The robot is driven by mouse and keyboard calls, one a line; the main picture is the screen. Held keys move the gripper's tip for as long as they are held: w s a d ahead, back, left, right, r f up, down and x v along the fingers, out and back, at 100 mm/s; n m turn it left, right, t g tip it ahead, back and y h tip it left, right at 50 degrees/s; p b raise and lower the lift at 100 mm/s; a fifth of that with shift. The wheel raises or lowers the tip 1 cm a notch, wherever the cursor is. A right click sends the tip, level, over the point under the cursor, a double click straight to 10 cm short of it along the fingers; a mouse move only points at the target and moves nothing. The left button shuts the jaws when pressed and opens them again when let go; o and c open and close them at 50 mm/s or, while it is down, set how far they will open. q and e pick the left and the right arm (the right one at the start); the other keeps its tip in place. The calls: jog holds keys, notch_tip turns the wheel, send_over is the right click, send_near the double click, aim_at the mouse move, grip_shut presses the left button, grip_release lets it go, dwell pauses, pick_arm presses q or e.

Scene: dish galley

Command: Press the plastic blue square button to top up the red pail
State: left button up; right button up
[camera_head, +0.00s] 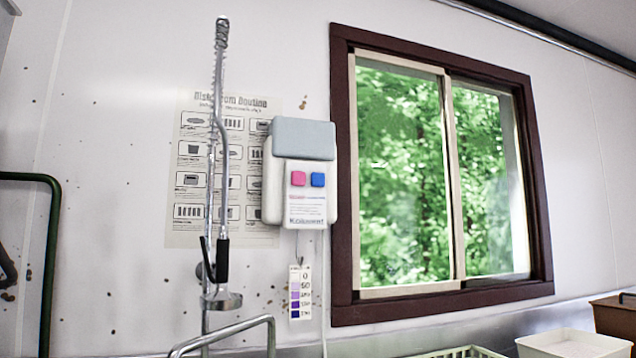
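A pink-red button (298,178) sits just left of the blue one. The dispenser hangs on the wall left of the window. No red pail is in view. Neither of my grippers is in view.
A spring-hose sprayer (222,130) with a black handle stands left of the dispenser. A colour test card (300,290) hangs below it. A white tub (575,344), a brown box (615,317) and a pale crate (458,352) stand at lower right. A green rail (50,260) is at left.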

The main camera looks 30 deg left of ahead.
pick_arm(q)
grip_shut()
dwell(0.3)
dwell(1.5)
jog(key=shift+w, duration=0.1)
